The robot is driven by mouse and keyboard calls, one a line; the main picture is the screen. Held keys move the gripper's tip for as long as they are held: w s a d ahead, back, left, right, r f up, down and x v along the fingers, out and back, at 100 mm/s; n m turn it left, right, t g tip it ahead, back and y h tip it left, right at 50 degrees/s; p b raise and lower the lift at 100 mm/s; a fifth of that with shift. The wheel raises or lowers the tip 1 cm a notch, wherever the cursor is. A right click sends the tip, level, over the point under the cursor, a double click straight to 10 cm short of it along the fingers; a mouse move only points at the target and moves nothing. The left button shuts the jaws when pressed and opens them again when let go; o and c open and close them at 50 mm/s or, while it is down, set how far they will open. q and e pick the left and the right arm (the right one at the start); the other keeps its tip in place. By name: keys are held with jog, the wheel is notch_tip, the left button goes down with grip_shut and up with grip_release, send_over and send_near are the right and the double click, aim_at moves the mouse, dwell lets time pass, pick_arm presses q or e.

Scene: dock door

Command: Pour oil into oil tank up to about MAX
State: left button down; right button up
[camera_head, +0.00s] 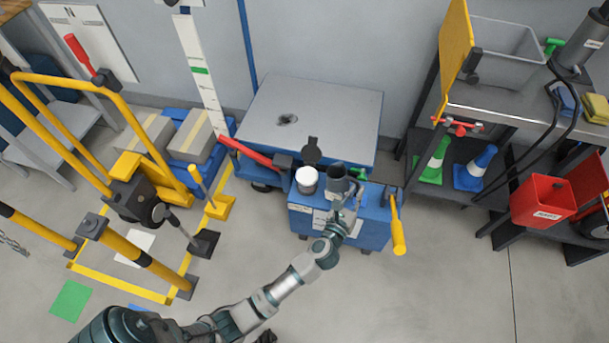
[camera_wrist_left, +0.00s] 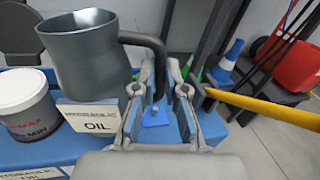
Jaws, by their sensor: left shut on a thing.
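The oil jug (camera_head: 338,182) is dark grey, with an open top and a side handle. It is also large in the left wrist view (camera_wrist_left: 88,58). My left gripper (camera_head: 347,208) is shut on the jug's handle; its fingers (camera_wrist_left: 160,100) flank the handle in the wrist view. The jug looks roughly upright, just right of the oil tank. The oil tank (camera_head: 307,181) is a white, round container on the blue unit; its MAX and MIN marks show in the left wrist view (camera_wrist_left: 28,105). I cannot make out the oil level. My right gripper is not in view.
The blue unit (camera_head: 365,232) carries a yellow-handled lever (camera_head: 397,225) on its right. A dark round flap (camera_head: 312,152) stands behind the tank. A grey platform (camera_head: 315,115) lies behind. Yellow rails (camera_head: 130,250) stand left, and a shelf with cones (camera_head: 475,168) right.

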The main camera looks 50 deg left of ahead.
pick_arm(q)
jog(key=shift+w+d+f+m+b, duration=0.1)
jog(key=shift+d+f+m+b, duration=0.15)
jog(key=shift+m, duration=0.3)
jog(key=shift+d+f+m+b, duration=0.15)
jog(key=shift+f+m+b, duration=0.05)
jog(key=shift+m, duration=0.35)
dwell(0.3)
